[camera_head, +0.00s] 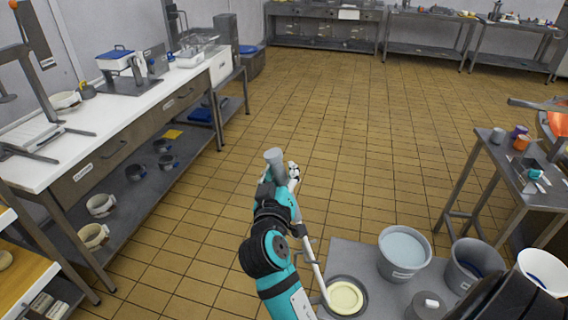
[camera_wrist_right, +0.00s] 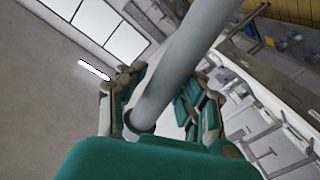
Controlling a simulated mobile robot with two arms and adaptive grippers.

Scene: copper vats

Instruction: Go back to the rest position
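My right arm reaches up from the bottom of the head view. Its gripper (camera_head: 280,172) is out over the tiled floor. A thin pale rod (camera_head: 311,258) runs beside my right arm, down toward a dark round dish with pale yellow contents (camera_head: 345,296). My left gripper is not in view.
A long white-topped bench (camera_head: 120,115) with pots on its lower shelf is at left. A grey table (camera_head: 365,268) at bottom right bears buckets (camera_head: 404,253) and the dish. A smaller table (camera_head: 517,170) with cups stands at right. The middle floor (camera_head: 340,120) is clear.

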